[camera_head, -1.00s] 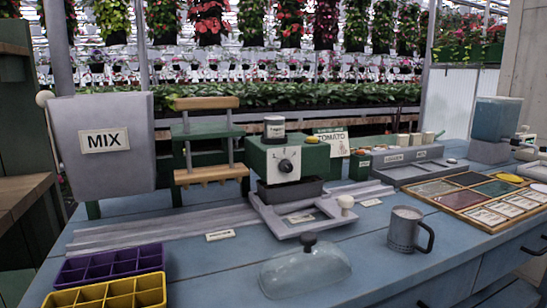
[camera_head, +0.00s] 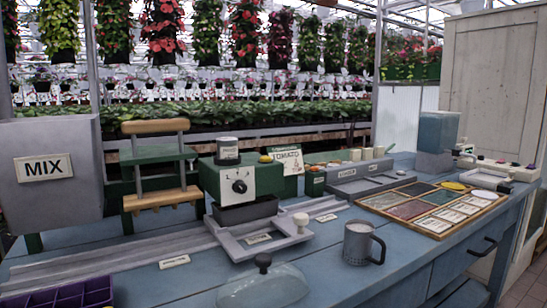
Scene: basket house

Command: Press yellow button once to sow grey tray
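A dark grey tray (camera_head: 245,213) is under the machine's front. It rests at a light grey sliding carriage (camera_head: 285,239) with a white knob, on rails. My gripper is not in view.
A grey mug (camera_head: 357,243) and a clear lid with a dark knob (camera_head: 264,285) stand at the bench front. A wooden sorting tray (camera_head: 447,232) is at right, with a white device with small buttons (camera_head: 507,168) behind. The grey MIX bin (camera_head: 50,195) is left; a purple tray (camera_head: 70,297) is lower left.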

